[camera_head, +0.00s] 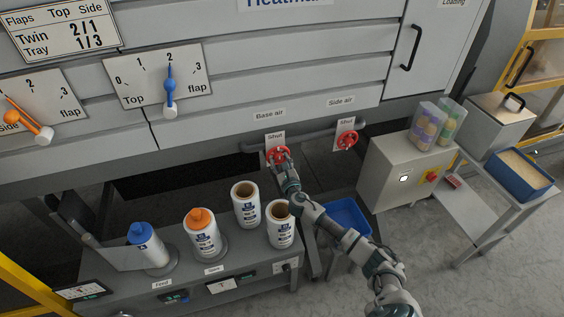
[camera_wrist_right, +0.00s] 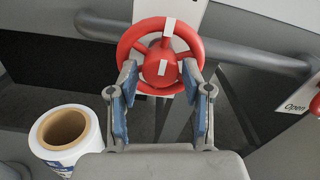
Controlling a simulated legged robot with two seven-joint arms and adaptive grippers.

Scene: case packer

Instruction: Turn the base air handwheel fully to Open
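The red base air handwheel (camera_head: 278,154) sits on the grey pipe under the "Base air" label, with a "Shut" tag above it. It also shows in the right wrist view (camera_wrist_right: 160,50), with white marks on its upper rim and hub. My right gripper (camera_head: 284,165) is at this wheel. In the wrist view its two blue-padded fingers (camera_wrist_right: 160,80) stand apart, reaching the lower left and lower right of the wheel, with the hub between them. Whether they touch the rim I cannot tell. My left gripper is not in view.
A second red handwheel (camera_head: 347,139) is to the right under "Side air". An "Open" tag (camera_wrist_right: 297,106) shows at the wrist view's right. Several film rolls stand on the bench below; one (camera_wrist_right: 65,138) is close to the gripper. A blue bin (camera_head: 346,214) is below right.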

